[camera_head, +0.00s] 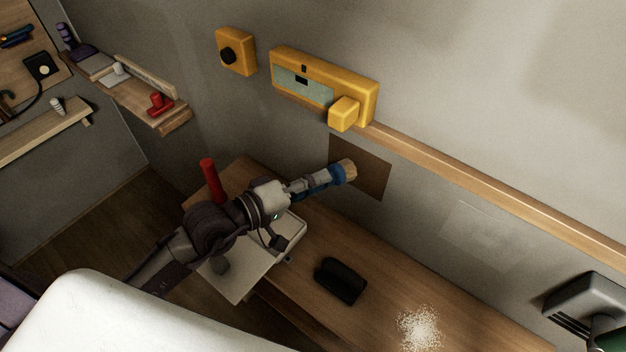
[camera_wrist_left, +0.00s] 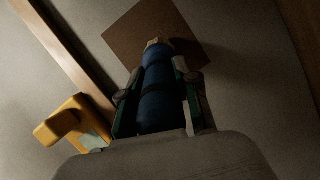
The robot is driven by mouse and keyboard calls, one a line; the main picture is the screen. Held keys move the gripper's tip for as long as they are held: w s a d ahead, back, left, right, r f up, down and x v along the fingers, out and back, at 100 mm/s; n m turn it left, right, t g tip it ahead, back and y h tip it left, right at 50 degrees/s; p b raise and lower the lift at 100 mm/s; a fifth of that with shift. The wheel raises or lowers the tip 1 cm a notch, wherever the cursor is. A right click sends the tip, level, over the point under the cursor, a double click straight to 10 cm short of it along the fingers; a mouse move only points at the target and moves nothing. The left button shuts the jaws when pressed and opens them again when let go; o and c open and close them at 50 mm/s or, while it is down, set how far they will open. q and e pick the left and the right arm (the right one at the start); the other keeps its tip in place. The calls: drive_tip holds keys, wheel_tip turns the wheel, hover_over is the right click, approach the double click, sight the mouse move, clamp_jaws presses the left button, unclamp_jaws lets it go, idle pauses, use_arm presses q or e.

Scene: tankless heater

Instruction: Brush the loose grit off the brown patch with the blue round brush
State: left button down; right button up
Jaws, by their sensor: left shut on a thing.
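The brown patch (camera_head: 373,182) is a square on the grey wall below the wooden rail. It also shows in the left wrist view (camera_wrist_left: 128,32). My left gripper (camera_head: 318,181) is shut on the blue round brush (camera_head: 338,175), which has pale bristles. In the left wrist view the brush (camera_wrist_left: 160,95) lies between the fingers and points at the patch. The bristle end overlaps the patch in both views; I cannot tell whether it touches. No grit can be made out on the patch. My right gripper is not in view.
A yellow level-like block (camera_head: 315,82) sits on the wooden rail (camera_head: 480,182) above the patch. Below are a wooden bench (camera_head: 385,285) with a black block (camera_head: 341,280), a pale grit pile (camera_head: 419,328), a white tray (camera_head: 240,285) and a red cylinder (camera_head: 211,180). A grey device (camera_head: 585,305) is at right.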

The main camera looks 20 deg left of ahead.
use_arm(q)
drive_tip(key=shift+w+a+b, duration=0.35)
drive_tip(key=shift+a+b, duration=0.3)
drive_tip(key=shift+a, duration=0.05)
drive_tip(key=shift+w+a+b, duration=0.3)
drive_tip(key=shift+a+b, duration=0.3)
drive_tip(key=shift+a, duration=0.1)
drive_tip(key=shift+s+d+p, duration=0.25)
drive_tip(key=shift+d, duration=0.5)
drive_tip(key=shift+s+d+p, duration=0.25)
drive_tip(key=shift+d, duration=0.45)
drive_tip(key=shift+r, duration=0.1)
drive_tip(key=shift+w+a+r, duration=0.25)
drive_tip(key=shift+a+r, duration=0.3)
drive_tip(key=shift+a, duration=0.2)
